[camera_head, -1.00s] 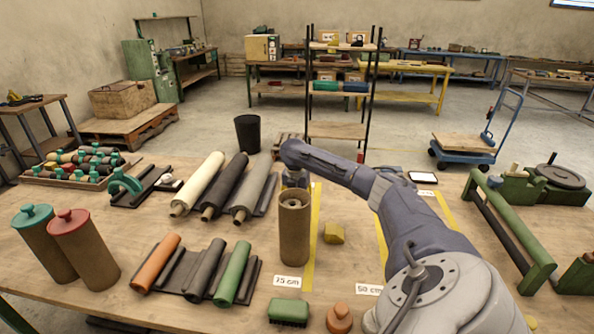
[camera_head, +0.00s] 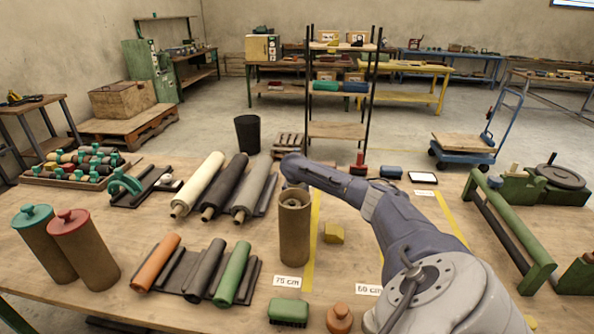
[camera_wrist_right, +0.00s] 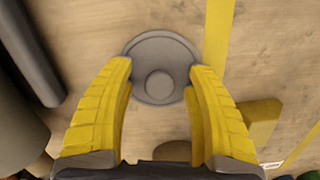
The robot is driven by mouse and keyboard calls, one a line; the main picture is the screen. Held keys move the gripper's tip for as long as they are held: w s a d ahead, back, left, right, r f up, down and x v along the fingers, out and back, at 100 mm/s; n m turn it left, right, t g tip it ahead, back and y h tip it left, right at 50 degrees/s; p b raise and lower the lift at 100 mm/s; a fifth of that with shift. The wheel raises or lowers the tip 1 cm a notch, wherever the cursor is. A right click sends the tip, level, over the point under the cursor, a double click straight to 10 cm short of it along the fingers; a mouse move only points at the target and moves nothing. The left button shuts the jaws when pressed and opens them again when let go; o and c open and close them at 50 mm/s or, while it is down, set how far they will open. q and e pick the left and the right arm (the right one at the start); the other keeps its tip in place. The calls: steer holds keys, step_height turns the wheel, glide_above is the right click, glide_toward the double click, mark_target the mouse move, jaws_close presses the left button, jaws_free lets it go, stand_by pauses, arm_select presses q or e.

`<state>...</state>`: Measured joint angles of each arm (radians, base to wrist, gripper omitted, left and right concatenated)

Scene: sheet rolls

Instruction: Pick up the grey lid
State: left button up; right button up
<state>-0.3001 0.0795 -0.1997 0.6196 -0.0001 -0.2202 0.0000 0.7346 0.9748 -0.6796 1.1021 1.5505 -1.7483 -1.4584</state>
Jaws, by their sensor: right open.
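The grey lid (camera_wrist_right: 150,48) is a round disc with a central knob and lies flat on the wooden table in the right wrist view. My right gripper (camera_wrist_right: 160,66) is open, with its two yellow fingers on either side of the lid and the knob between them. I cannot tell whether the fingertips touch the lid. In the head view the lid and the fingers are hidden behind an open brown tube (camera_head: 294,235). My left gripper is in neither view.
A yellow block (camera_head: 334,233) stands right of the tube, close to the right finger in the wrist view (camera_wrist_right: 258,120). Grey, black and cream rolls (camera_head: 198,183) lie to the left. Two lidded tubes (camera_head: 85,250) stand farther left.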

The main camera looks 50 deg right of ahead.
jaws_close()
steer(key=shift+r, duration=0.1)
stand_by(0.5)
